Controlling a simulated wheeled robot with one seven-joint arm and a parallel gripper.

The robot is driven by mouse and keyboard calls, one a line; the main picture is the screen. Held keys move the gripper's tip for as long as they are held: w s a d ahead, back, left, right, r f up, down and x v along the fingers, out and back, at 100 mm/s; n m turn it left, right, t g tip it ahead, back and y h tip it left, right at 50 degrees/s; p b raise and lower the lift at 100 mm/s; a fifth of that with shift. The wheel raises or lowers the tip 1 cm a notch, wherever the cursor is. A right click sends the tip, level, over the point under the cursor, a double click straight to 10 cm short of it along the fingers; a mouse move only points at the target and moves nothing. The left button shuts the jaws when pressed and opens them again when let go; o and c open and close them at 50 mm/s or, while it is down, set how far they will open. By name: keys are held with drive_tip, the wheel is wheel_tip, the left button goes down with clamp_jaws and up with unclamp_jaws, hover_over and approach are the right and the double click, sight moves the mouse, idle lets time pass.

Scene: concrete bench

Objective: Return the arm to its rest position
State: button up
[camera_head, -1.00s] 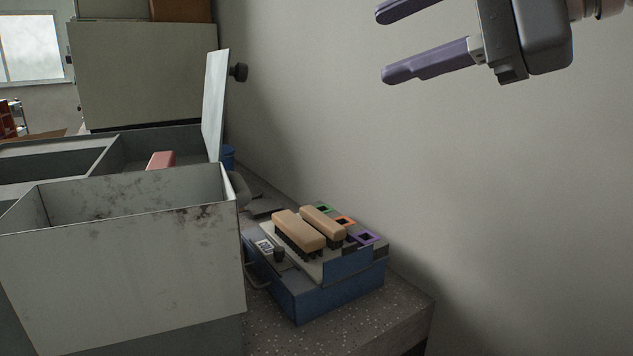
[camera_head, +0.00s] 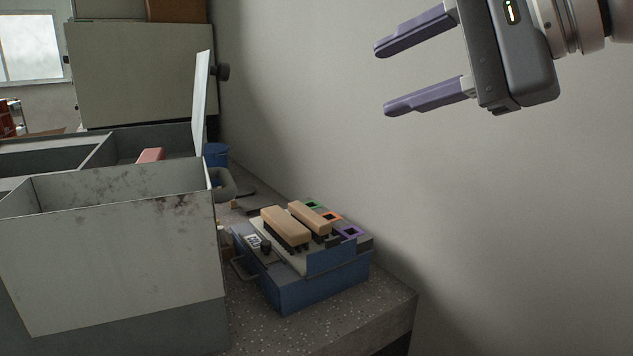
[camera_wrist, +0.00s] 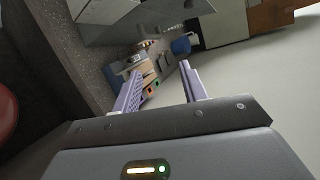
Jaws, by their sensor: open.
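My gripper (camera_head: 382,80) is open and empty, with two purple fingers apart. It is raised at the upper right of the head view, in front of the bare wall and to the right of and above the bench. In the wrist view its fingers (camera_wrist: 160,85) reach up the picture with a gap between them. Nothing is between the fingertips in the head view.
A blue box (camera_head: 318,284) with two wooden-backed brushes (camera_head: 286,226) stands on the speckled bench (camera_head: 377,319). A large grey divided bin (camera_head: 110,262) stands left, a pink block (camera_head: 150,156) inside. A blue container (camera_head: 216,154) is behind. The wall side at right is clear.

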drive_tip(key=s+d+f+n+g+h, duration=0.1)
drive_tip(key=d+f+n+h, duration=0.1)
drive_tip(key=f, duration=1.2)
drive_tip(key=s+d+f+n+g+h, duration=0.1)
drive_tip(key=f+n+h, duration=0.3)
drive_tip(key=f, duration=1)
drive_tip(key=s+d+f+n+g+h, duration=0.1)
drive_tip(key=d+f+n+h, duration=0.3)
drive_tip(key=f, duration=0.9)
drive_tip(key=shift+s+f+n, duration=0.4)
drive_tip(key=shift+s+n, duration=0.05)
drive_tip(key=shift+n, duration=0.15)
drive_tip(key=shift+d, duration=0.1)
drive_tip(key=shift+c, duration=0.7)
